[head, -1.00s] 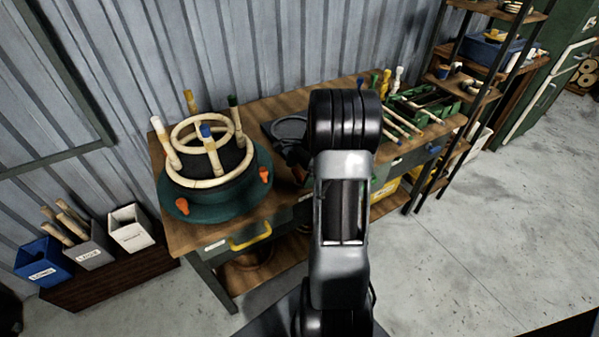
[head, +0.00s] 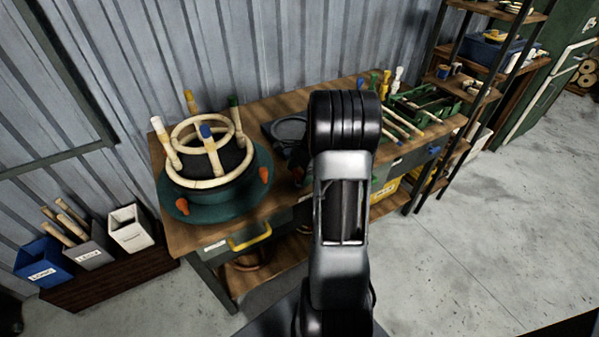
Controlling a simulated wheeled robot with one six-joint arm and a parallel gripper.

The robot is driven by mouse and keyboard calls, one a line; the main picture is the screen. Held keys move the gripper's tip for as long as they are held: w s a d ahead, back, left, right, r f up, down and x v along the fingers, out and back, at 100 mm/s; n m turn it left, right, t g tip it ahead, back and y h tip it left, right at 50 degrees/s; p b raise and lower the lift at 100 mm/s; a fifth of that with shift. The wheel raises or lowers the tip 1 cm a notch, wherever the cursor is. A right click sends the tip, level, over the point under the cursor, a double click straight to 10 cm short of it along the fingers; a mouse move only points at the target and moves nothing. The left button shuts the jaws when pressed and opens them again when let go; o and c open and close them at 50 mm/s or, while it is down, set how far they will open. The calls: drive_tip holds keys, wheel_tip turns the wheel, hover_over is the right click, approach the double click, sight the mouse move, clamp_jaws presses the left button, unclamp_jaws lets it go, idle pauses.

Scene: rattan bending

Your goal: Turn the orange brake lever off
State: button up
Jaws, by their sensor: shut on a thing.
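A round dark-green base (head: 217,203) stands on the left of the wooden workbench. Two orange levers sit on its front rim, one at the front left (head: 182,207) and one at the right (head: 265,176). I cannot tell which is the brake lever or whether it is on. On the base is a dark drum with pale rattan rings (head: 203,133) and upright posts with coloured tips. My arm rises in the middle of the view and bends away over the bench. My gripper is hidden behind the arm, and so is anything in it.
A grey round thing (head: 289,129) lies at the back of the bench. A green crate (head: 424,104) and several colour-tipped sticks are on the right. A yellow-handled drawer (head: 249,237) is below the base.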

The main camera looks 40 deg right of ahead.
drive_tip(key=n+g+p, duration=0.1)
drive_tip(key=n+p, duration=0.1)
drive_tip(key=n, duration=0.1)
drive_tip(key=shift+w+r+n, duration=0.1)
drive_tip(key=shift+n, duration=0.2)
drive_tip(key=n+g+p, duration=0.1)
drive_tip(key=n+g, duration=0.1)
drive_tip(key=n, duration=0.3)
drive_tip(key=shift+h+p, duration=0.3)
drive_tip(key=shift+h, duration=0.1)
drive_tip(key=n, duration=0.2)
drive_tip(key=n+g+h, duration=0.1)
drive_tip(key=n, duration=0.1)
drive_tip(key=shift+w+a+n+p, duration=0.1)
drive_tip(key=shift+w+n+p, duration=0.05)
drive_tip(key=shift+n+p, duration=0.25)
drive_tip(key=n+g+h, duration=0.1)
drive_tip(key=n+h, duration=0.1)
drive_tip(key=n, duration=0.2)
drive_tip(key=shift+n, duration=0.3)
drive_tip(key=o, duration=0.9)
